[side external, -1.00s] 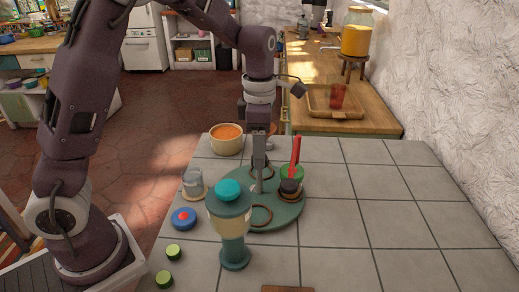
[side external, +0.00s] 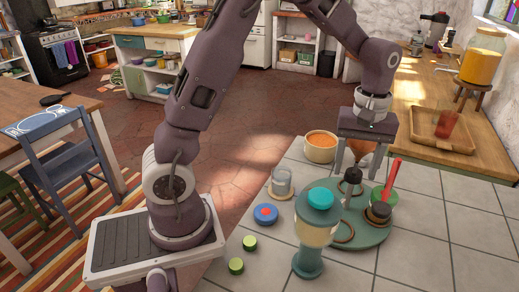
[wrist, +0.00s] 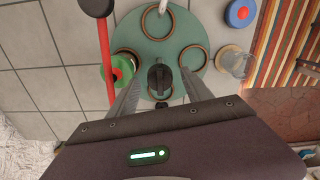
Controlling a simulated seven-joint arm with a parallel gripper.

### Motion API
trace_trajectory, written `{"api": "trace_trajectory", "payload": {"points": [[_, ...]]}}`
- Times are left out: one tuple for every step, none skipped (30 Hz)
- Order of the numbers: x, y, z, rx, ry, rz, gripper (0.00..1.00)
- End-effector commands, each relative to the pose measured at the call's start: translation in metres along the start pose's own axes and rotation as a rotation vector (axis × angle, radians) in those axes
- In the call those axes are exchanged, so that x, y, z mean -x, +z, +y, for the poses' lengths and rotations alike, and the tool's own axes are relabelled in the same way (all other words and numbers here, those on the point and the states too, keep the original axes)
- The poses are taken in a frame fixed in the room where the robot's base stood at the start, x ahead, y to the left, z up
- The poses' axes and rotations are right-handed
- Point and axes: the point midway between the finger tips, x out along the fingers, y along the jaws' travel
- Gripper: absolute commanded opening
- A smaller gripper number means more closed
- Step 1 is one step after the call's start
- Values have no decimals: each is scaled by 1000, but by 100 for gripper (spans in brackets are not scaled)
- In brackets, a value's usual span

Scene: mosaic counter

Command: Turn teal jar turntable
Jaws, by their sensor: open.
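The teal turntable (side external: 372,237) is a flat round disc on the tiled counter. Empty brown rings (wrist: 193,57) lie near its edge. My gripper (side external: 357,170) points down over the turntable. Its fingers are open, one on each side of the knob in the wrist view (wrist: 160,92), with gaps visible. I cannot tell whether they reach down to its height. A tall teal-lidded jar (side external: 317,232) stands in front and hides part of the disc.
An orange-filled bowl (side external: 320,147), a glass (side external: 281,181) and a blue disc (side external: 265,214) stand left.

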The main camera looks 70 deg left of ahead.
Motion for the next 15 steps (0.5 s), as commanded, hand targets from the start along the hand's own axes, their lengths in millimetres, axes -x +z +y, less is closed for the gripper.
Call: {"api": "trace_trajectory", "payload": {"points": [[0, -1, 0, -118, 2, -1, 58], [0, -1, 0, -204, 2, -1, 58], [14, -1, 1, -199, 5, 5, 58], [22, -1, 1, -197, 6, 6, 58], [30, -1, 1, -196, 5, 6, 58], [41, -2, 1, -195, 5, 6, 58], [48, -2, 1, -194, 5, 6, 58], [56, -1, 1, -194, 4, 6, 58], [67, -1, 1, -194, 5, 6, 58], [75, -1, 1, -194, 5, 6, 58], [80, 5, -6, -216, 16, 14, 58], [87, 11, -12, -244, 28, 25, 58], [92, 15, -17, -265, 39, 35, 58], [97, 19, -22, -286, 49, 45, 58], [103, 25, -28, -314, 61, 57, 58]]}}
